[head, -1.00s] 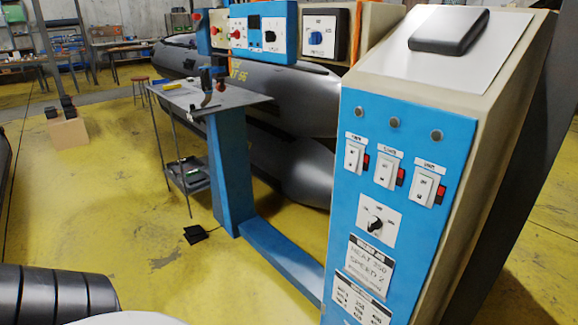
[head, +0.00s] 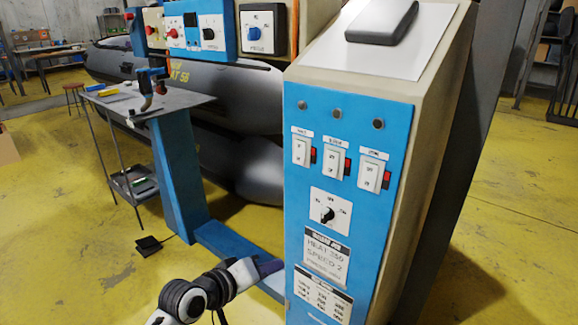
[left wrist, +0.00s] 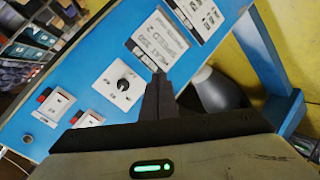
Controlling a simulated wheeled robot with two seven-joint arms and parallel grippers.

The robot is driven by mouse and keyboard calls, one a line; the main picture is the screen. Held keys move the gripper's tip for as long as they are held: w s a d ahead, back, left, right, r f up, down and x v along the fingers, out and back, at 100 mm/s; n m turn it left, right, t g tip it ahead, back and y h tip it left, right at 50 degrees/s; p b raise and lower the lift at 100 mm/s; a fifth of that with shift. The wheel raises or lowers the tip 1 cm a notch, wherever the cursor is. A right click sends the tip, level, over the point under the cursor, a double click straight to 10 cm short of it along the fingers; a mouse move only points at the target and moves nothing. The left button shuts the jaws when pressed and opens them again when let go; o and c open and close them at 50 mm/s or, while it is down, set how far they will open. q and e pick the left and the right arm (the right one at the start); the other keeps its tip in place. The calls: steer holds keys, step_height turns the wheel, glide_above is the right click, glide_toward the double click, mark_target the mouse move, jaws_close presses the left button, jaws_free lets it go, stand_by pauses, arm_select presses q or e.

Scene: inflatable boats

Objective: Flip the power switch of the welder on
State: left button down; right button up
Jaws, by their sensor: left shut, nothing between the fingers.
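The welder cabinet (head: 345,100) stands at the right in the head view, with a blue front panel and slanted top. Three white rocker switches sit in a row: left (head: 301,151), middle (head: 334,161) and right (head: 371,176), each with a small red part beside it. Their labels are too small to read surely. My left gripper (head: 272,267) is low at the panel's left edge, below the switches, apart from them. In the left wrist view its fingers (left wrist: 160,90) are together and empty, with two switches at the left (left wrist: 55,105). My right gripper is out of view.
A black dial (head: 328,213) and a text card (head: 326,256) are below the switches. A second blue control box (head: 205,32) and a small grey table (head: 150,102) stand behind left. A grey inflatable boat (head: 230,95) lies behind them. Yellow floor is open at the left.

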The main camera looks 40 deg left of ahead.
arm_select(q)
steer(key=w+a+r+n+t, duration=0.1)
steer(key=a+r+n+t, duration=0.1)
steer(key=r, duration=0.7)
steer(key=w+a+r+n+t, duration=0.1)
steer(key=a+r+n, duration=0.4)
steer(key=r, duration=0.5)
steer(key=shift+a+r+t+h, duration=0.2)
steer(key=shift+t+h, duration=0.1)
steer(key=shift+t, duration=0.1)
steer(key=shift+w, duration=0.15)
glide_toward(298, 161)
steer(key=w, duration=0.6)
steer(key=shift+w+d+f, duration=0.25)
steer(key=shift+d+f, duration=0.05)
